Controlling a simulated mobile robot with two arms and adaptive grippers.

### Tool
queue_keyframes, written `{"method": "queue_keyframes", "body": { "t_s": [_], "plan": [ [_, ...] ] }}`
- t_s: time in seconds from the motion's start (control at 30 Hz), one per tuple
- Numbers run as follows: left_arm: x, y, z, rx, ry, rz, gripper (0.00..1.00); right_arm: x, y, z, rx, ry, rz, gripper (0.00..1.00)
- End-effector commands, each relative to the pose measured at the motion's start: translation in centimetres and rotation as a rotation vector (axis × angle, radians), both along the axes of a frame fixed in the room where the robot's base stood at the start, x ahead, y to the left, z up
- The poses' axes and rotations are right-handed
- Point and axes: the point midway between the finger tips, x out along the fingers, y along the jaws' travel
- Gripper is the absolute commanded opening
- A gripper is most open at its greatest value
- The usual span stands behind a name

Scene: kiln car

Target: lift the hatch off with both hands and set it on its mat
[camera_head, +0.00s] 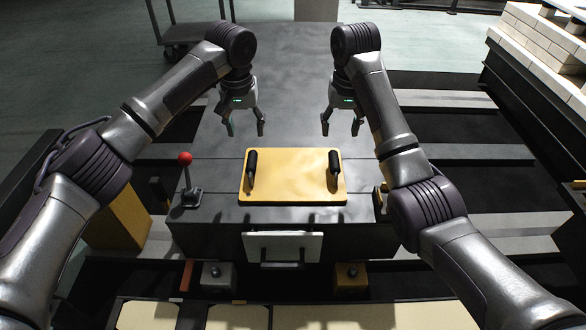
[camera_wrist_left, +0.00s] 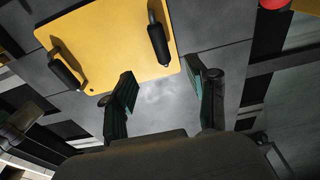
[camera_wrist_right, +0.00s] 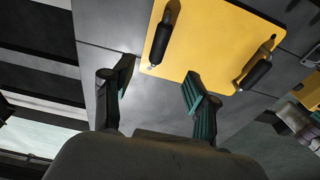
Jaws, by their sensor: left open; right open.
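The hatch is a flat yellow plate (camera_head: 292,187) lying on the grey housing top. It has two upright black bar handles, a left one (camera_head: 251,166) and a right one (camera_head: 334,166). My left gripper (camera_head: 246,129) is open and empty, above the housing and beyond the left handle. My right gripper (camera_head: 341,128) is open and empty, likewise beyond the right handle. The hatch also shows in the left wrist view (camera_wrist_left: 110,50) and in the right wrist view (camera_wrist_right: 210,40). Neither gripper touches a handle. I cannot tell which surface is the mat.
A red-knobbed lever (camera_head: 185,172) stands left of the hatch. A white panel (camera_head: 283,246) is on the housing's front. A tan panel (camera_head: 316,10) lies at the far end. Stacked pale bricks (camera_head: 545,45) stand far right, and a cart (camera_head: 190,32) far left.

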Motion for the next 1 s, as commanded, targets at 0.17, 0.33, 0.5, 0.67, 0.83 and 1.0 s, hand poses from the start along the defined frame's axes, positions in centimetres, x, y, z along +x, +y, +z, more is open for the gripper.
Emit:
{"method": "queue_keyframes", "body": {
  "t_s": [0.17,0.33,0.5,0.67,0.83,1.0],
  "plan": [
    [0.1,0.0,-0.6,0.0,0.001,0.0,0.58,0.0,0.0,-0.7,0.0,0.002,0.0,0.58],
    [0.3,0.0,-3.0,0.001,0.003,0.0,0.58,0.3,0.0,-3.0,-0.001,0.004,0.0,0.58],
    [0.7,0.0,-6.4,0.002,0.004,0.0,0.58,0.7,-0.1,-6.4,-0.001,0.005,0.0,0.58],
    [1.1,0.0,-9.4,0.001,0.002,0.001,0.58,1.1,0.0,-9.5,-0.001,0.004,0.0,0.58],
    [1.4,0.0,-12.0,0.0,0.002,0.0,0.58,1.4,0.0,-12.0,-0.001,0.004,0.0,0.58],
    [1.6,0.0,-13.4,0.001,0.001,0.001,0.58,1.6,0.0,-13.4,0.0,0.002,0.0,0.58]
  ]
}}
